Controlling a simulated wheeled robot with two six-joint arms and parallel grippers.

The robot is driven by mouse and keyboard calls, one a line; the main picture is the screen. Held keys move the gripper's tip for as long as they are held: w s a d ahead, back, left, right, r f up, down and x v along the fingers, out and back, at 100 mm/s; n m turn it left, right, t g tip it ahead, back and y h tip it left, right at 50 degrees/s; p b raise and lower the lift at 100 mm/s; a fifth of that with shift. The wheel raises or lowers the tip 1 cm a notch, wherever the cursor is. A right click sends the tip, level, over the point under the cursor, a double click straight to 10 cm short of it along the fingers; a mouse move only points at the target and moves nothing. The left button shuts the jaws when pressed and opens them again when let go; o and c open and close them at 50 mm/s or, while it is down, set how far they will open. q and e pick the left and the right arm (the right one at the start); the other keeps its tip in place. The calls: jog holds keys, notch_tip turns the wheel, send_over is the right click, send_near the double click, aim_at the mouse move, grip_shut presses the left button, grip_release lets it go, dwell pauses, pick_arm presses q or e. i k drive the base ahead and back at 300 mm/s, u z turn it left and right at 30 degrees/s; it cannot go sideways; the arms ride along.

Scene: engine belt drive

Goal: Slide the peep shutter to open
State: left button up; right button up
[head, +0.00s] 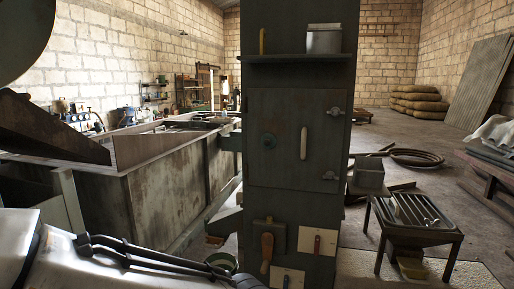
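A tall dark green metal cabinet (298,190) stands upright in the middle of the head view. Lower down are a plate with a brown wooden-looking handle (267,252) and two pale plates with small levers (319,241). I cannot tell which of these parts is the peep shutter, or whether it is open. Neither gripper shows in the view.
Dark long-handled tongs (150,258) lie over a pale metal surface at the lower left. A large rusty tank (170,190) stands left of the cabinet. A small table with a ribbed tray (415,212) stands at right. A shelf (297,57) holds a metal pot (324,40).

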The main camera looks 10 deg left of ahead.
aim_at(269, 140)
jog(key=u, duration=0.55)
jog(key=k, duration=1.2)
jog(key=z, duration=0.05)
jog(key=i, duration=0.65)
jog(key=z, duration=0.55)
jog(key=i, duration=1.4)
jog(key=u, duration=0.55)
